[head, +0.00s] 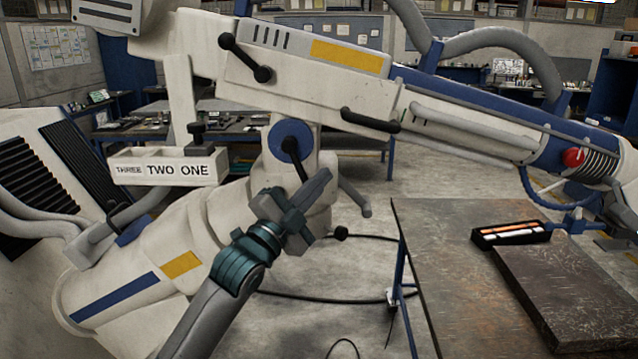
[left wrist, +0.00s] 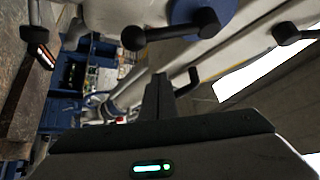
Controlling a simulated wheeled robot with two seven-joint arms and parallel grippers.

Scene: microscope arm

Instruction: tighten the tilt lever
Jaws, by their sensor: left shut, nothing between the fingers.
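A black lever (head: 297,160), which I take as the tilt lever, sits on a round blue hub (head: 277,136) at the joint under the white microscope arm (head: 300,85). It points down and slightly right in the head view. In the left wrist view the lever (left wrist: 168,38) lies across the top, beside the blue hub (left wrist: 215,8). My left gripper (head: 323,178) is shut and empty, its fingertips near the lever's lower end. In the left wrist view the shut fingers (left wrist: 157,92) show below the lever, with a gap between. My right gripper is not in view.
Another black lever (head: 246,58) is higher on the arm, and a black handle (head: 370,120) is to its right. A white label box (head: 168,168) stands left of the joint. A worn table (head: 440,285) with a dark slab (head: 575,285) and a small tray (head: 512,233) stands right.

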